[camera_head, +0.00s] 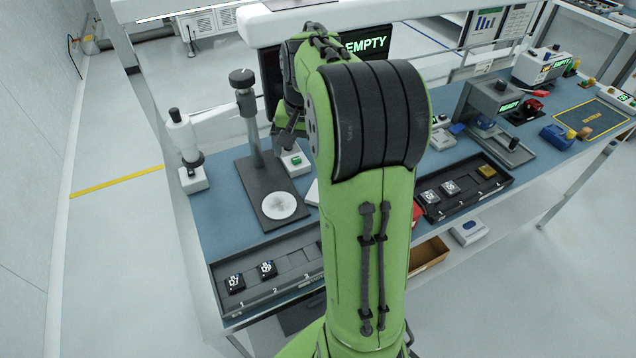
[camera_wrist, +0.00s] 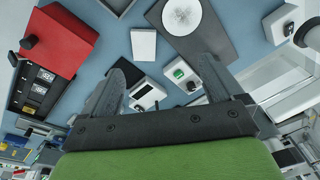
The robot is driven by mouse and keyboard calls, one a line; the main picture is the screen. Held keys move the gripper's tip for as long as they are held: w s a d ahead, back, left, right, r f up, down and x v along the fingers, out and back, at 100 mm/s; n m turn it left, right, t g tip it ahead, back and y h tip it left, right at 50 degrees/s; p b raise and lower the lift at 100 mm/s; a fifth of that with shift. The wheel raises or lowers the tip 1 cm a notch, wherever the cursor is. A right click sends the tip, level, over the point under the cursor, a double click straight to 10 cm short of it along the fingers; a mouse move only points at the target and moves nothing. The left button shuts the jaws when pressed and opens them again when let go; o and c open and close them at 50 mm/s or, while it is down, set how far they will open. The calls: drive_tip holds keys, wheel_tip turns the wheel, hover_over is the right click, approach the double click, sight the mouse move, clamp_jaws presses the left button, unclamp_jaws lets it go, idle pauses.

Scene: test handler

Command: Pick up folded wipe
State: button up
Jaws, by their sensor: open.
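A flat white rectangle, which looks like the folded wipe (camera_wrist: 143,44), lies on the blue bench mat in the wrist view, ahead of my left finger and beside the dark stand base. In the head view only a white sliver of it (camera_head: 312,193) shows at the edge of my green arm. My gripper (camera_wrist: 164,66) has its two dark fingers spread wide with nothing held between them. In the head view my gripper (camera_head: 287,138) is small and partly hidden by my arm, above the back part of the bench.
A dark stand base (camera_wrist: 214,42) carries a white disc (camera_wrist: 182,15). A white box with a green button (camera_wrist: 180,72) and another small white box (camera_wrist: 148,94) show between the fingers. A red box (camera_wrist: 62,38) stands left. A slotted black tray (camera_head: 255,292) lines the front edge.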

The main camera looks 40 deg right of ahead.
drive_tip(key=w+d+f+m+g+p, duration=0.1)
drive_tip(key=d+f+m, duration=0.25)
drive_tip(key=d, duration=0.45)
drive_tip(key=shift+n+y, duration=0.35)
drive_tip(key=shift+y, duration=0.05)
drive_tip(key=f, duration=0.7)
drive_tip(key=f+b, duration=0.1)
drive_tip(key=f, duration=0.3)
drive_tip(key=shift+w+a, duration=0.15)
drive_tip(key=shift+w, duration=0.2)
drive_tip(key=f, duration=0.5)
drive_tip(key=shift+a, duration=0.35)
drive_tip(key=shift+f, duration=0.3)
drive_tip(key=c, duration=1.2)
drive_tip(key=shift+r, duration=0.15)
wheel_tip(320, 180, up, 10)
